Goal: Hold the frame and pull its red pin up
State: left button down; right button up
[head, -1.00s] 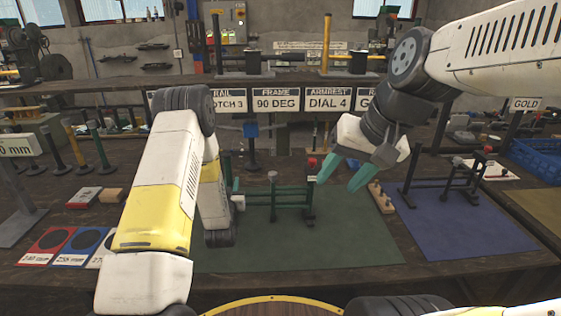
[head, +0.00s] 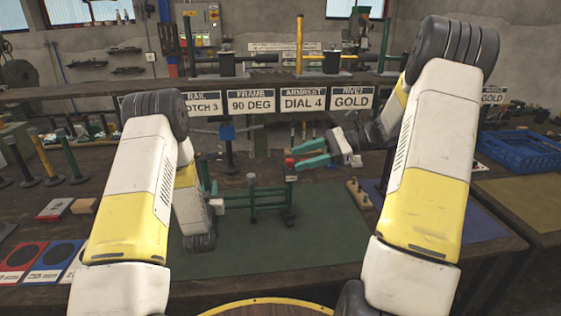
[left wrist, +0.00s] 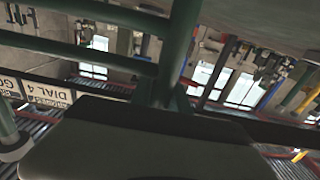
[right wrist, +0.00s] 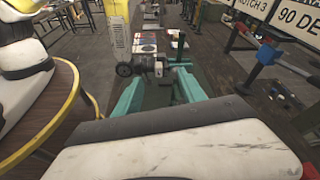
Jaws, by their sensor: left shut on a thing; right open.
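The green frame (head: 255,199) stands upright on the dark green mat (head: 275,240) in the head view. Its red pin (head: 289,164) tops the right-hand post. My left gripper (head: 215,203) is shut on the frame at its left side; its fingertips are largely hidden by my arm. In the left wrist view, green frame bars (left wrist: 178,45) pass close in front of the camera. My right gripper (head: 304,156) is open, with its teal fingers around or just beside the red pin; I cannot tell which. Its spread fingers also show in the right wrist view (right wrist: 160,88).
A wooden block with pegs (head: 358,194) stands right of the frame. A blue mat (head: 480,222) and a blue crate (head: 520,150) lie further right. Coloured pads (head: 50,262) and small boxes (head: 55,209) are at left. The front of the green mat is clear.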

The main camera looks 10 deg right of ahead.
aim_at(290, 162)
jog(key=w+d+f+m+t+y, duration=0.3)
jog(key=w+d+f+m, duration=0.2)
jog(key=d, duration=0.1)
jog(key=x, duration=1.2)
jog(key=shift+w, duration=0.4)
jog(key=shift+d+f, duration=0.15)
jog(key=shift+f, duration=0.05)
grip_shut()
jog(key=shift+r, duration=0.1)
dwell(0.4)
